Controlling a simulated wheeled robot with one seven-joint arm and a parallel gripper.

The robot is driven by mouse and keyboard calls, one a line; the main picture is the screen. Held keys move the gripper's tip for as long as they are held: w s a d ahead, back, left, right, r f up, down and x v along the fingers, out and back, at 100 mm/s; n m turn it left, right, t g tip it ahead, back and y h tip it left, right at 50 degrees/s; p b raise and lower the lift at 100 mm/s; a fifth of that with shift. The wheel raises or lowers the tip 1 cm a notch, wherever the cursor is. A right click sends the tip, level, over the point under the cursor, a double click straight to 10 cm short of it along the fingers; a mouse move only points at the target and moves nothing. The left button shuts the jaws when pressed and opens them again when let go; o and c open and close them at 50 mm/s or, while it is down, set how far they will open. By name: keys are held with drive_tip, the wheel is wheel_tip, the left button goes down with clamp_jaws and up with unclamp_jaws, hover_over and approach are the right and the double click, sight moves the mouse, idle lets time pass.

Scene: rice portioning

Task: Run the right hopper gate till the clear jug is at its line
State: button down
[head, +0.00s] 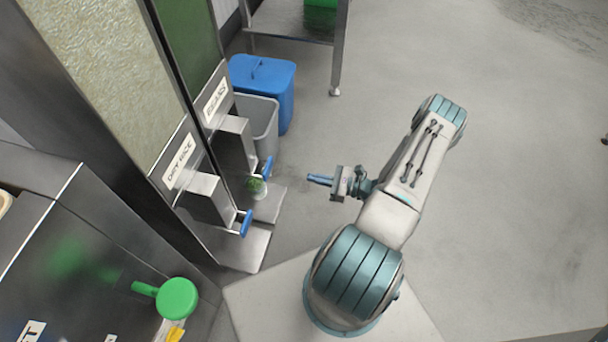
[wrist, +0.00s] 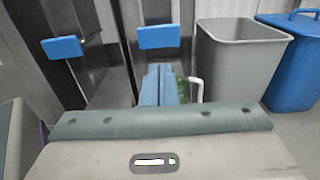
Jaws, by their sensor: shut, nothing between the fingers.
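The right hopper, labelled BEANS (head: 215,100), has a gate with a blue handle (head: 267,168); the handle also shows in the wrist view (wrist: 158,37). The clear jug (head: 258,195) stands on the shelf below the right spout with green contents in it. Its fill line cannot be made out. In the wrist view the jug's pale handle (wrist: 197,88) shows beside my fingers, which hide most of the jug. My gripper (head: 312,179) is shut and empty, with blue fingers pointing at the hoppers, right of the right handle and apart from it. The fingers also show in the wrist view (wrist: 160,84).
The left hopper, labelled DRY RICE (head: 178,160), has its own blue handle (head: 246,223). A grey bin (head: 265,118) and a blue lidded bin (head: 280,95) stand beyond the hoppers. A green round item with a handle (head: 178,298) is at the lower left. Open floor lies right.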

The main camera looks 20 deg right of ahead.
sight(270, 168)
drive_tip(key=b+x, duration=0.2)
drive_tip(key=x, duration=1)
drive_tip(key=shift+w+a, duration=0.1)
drive_tip(key=shift+a, duration=0.1)
